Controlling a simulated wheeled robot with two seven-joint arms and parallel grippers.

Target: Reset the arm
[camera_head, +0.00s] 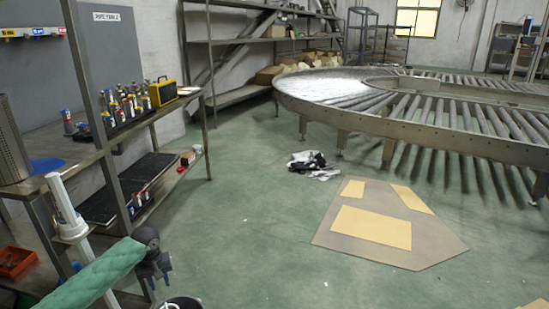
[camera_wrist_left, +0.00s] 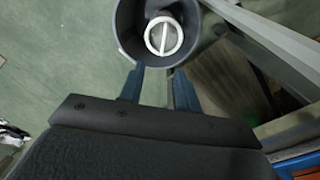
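My left arm, in a green sleeve, comes in at the lower left of the head view. Its gripper (camera_head: 160,281) hangs beside the metal workbench (camera_head: 104,150), pointing down. In the left wrist view, the two blue fingers of the left gripper (camera_wrist_left: 158,88) are apart with nothing between them. A dark bucket (camera_wrist_left: 127,27) lies just beyond the fingertips, with a round white piece with a bar across it (camera_wrist_left: 163,36) inside. The bucket's rim (camera_head: 182,302) also shows at the bottom edge of the head view. My right gripper is not in view.
The bench holds several bottles and a yellow box (camera_head: 163,92). A red tray (camera_head: 15,262) sits low at left. A flat cardboard sheet (camera_head: 336,243) and a dark and white cloth (camera_head: 313,164) lie on the green floor. A curved roller conveyor (camera_head: 430,132) stands behind.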

